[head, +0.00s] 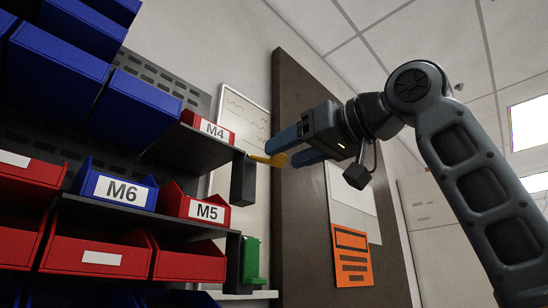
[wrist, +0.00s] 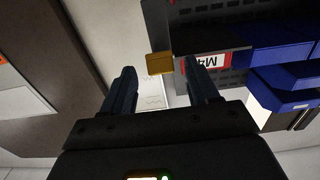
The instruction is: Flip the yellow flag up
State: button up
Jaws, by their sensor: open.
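The yellow flag (head: 268,159) sticks out sideways, roughly level, from the black bracket (head: 243,181) at the end of the upper shelf. My gripper (head: 281,155) is open, with its dark blue fingers pointing left at the flag. In the wrist view the flag (wrist: 160,63) appears between the fingertips (wrist: 159,70), closer to the right finger. Part of the flag's outer end is overlapped by the fingers in the head view. I cannot tell whether a finger touches it.
A red M4 bin (head: 213,129) sits on the upper shelf beside the bracket. Blue M6 (head: 118,190) and red M5 (head: 204,210) bins stand below. A green flag (head: 251,261) is on the lower bracket. A brown panel (head: 300,220) stands behind my gripper.

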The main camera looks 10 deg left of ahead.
aim_at(281, 156)
jog(key=shift+p+x, duration=0.6)
jog(key=shift+x, duration=1.9)
jog(key=shift+s, duration=0.1)
grip_shut()
